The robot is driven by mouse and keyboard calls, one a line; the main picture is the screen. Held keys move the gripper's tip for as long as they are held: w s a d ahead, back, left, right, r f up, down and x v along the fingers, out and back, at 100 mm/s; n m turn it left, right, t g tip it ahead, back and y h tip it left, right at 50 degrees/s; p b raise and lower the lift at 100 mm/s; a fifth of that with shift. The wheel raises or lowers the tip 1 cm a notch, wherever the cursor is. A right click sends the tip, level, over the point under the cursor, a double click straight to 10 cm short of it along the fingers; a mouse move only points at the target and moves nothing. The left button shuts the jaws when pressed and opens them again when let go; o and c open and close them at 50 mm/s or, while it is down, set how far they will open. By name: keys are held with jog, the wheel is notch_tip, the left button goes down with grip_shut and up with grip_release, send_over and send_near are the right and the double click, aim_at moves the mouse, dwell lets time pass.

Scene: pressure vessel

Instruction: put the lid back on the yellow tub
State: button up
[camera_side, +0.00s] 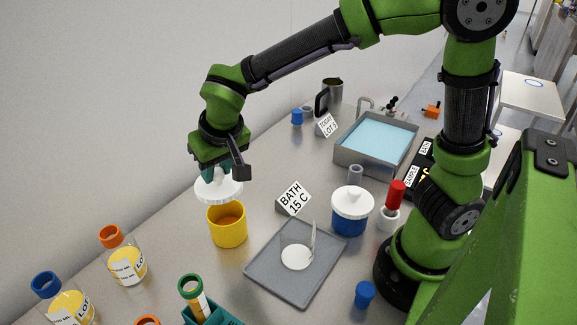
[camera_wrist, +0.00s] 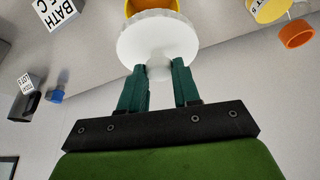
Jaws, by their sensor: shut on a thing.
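The yellow tub (camera_side: 228,228) stands open-looking on the bench, left of the grey tray. A white lid (camera_side: 219,190) is held just above the tub, slightly toward its left, with a gap between lid and rim. My gripper (camera_side: 217,171) is shut on the lid's knob from above. In the wrist view the white lid (camera_wrist: 158,42) sits between my green fingers (camera_wrist: 160,86), and part of the yellow tub (camera_wrist: 150,5) shows beyond it. The knob is partly hidden by the fingers.
A blue tub with a white lid (camera_side: 352,203) stands to the right. A grey tray (camera_side: 271,280) with a white disc lies in front. A "BATH 15 C" sign (camera_side: 293,198) is behind. Orange-capped (camera_side: 124,260) and blue-capped bottles (camera_side: 62,300) stand left.

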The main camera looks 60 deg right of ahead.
aim_at(224, 186)
jog(key=shift+d+f, duration=0.15)
jog(key=shift+f, duration=3.1)
jog(key=shift+f, duration=0.15)
jog(key=o, duration=1.1)
jog(key=shift+o, duration=0.4)
jog(key=shift+s, duration=0.1)
jog(key=o, duration=0.4)
jog(key=shift+r, duration=3.5)
